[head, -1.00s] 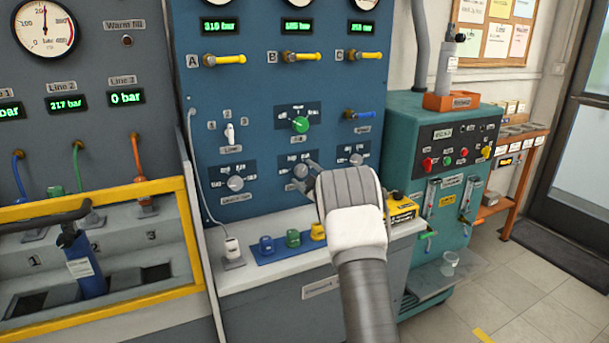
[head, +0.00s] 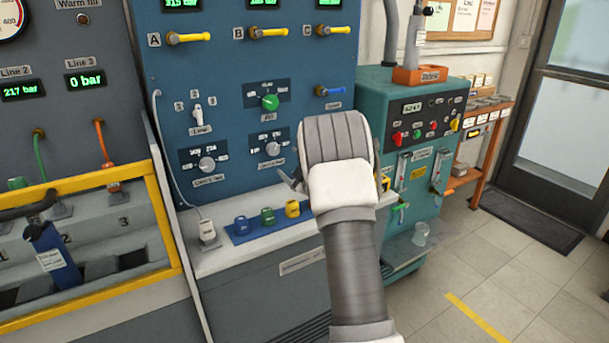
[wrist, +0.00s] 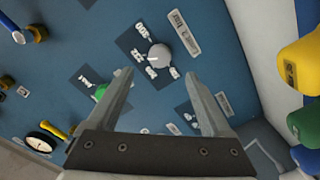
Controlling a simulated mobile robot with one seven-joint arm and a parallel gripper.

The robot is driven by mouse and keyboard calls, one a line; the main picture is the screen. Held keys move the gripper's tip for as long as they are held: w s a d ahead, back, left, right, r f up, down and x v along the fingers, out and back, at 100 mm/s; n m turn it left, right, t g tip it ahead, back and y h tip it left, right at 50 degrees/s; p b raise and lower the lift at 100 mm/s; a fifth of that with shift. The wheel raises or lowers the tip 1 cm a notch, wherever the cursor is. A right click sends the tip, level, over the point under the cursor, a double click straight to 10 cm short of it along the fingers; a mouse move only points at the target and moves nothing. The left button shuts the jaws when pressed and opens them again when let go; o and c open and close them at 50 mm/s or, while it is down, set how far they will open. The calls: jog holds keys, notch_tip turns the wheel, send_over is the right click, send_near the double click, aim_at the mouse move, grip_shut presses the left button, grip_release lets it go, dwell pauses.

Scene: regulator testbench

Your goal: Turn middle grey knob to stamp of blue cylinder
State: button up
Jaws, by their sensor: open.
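The middle grey knob (head: 273,149) sits on a dark dial plate low on the blue panel, under a green knob (head: 270,102). Another dial plate (wrist: 186,113) shows between the fingers, partly hidden by one. The blue cylinder (head: 58,262) stands in the yellow-framed bay at left, its label unreadable.
A left grey knob (head: 207,164) sits beside the middle one. Blue, green and yellow caps (head: 267,216) stand on the ledge below. A white cable hangs at the panel's left. A teal cabinet (head: 428,170) stands to the right.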

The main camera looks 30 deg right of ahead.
jog(key=s, duration=0.8)
jog(key=shift+s+d, duration=0.15)
jog(key=shift+d, duration=0.05)
jog(key=s+a+r+m+g+h, duration=0.45)
jog(key=s+a+r+m, duration=0.3)
jog(key=r, duration=0.35)
jog(key=s+a+f+m+g+y+p, duration=0.1)
jog(key=s+a+g, duration=0.3)
jog(key=s, duration=0.6)
jog(key=s+a+m+g+y, duration=0.1)
jog(key=s+a+y, duration=0.1)
jog(key=s+a, duration=0.65)
jog(key=s+a+f+m+g+y+p, duration=0.1)
jog(key=s+a+g, duration=0.25)
jog(key=s, duration=0.75)
notch_tip(320, 180, up, 13)
jog(key=p, duration=1.3)
jog(key=shift+r+t, duration=0.2)
jog(key=shift+t, duration=0.1)
